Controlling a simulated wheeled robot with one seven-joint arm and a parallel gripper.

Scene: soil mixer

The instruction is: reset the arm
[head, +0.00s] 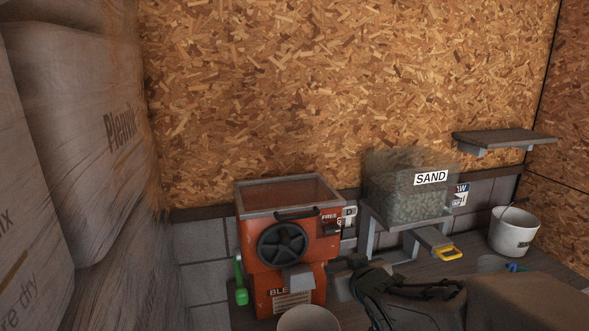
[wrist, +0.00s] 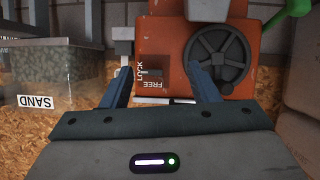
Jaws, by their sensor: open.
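My gripper (wrist: 163,84) is open in the wrist view, its two fingers spread wide with nothing between them. The fingers point towards the orange-red soil mixer (wrist: 165,45), which appears upside down there. In the head view my gripper (head: 347,270) is at the lower middle, just right of the mixer (head: 312,280); its fingers are hard to make out. The mixer's black handwheel (head: 283,246) faces forward, and the green-handled lever (head: 240,282) hangs at its left side. Whether the fingers touch the mixer cannot be told.
A clear SAND hopper (head: 408,205) stands on a grey frame right of the mixer, with a yellow handle (head: 447,253) below. A white bucket (head: 514,232) stands at the far right, below a wall shelf (head: 503,138). A pale round container (head: 308,319) is in front. Large bags (head: 85,130) fill the left.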

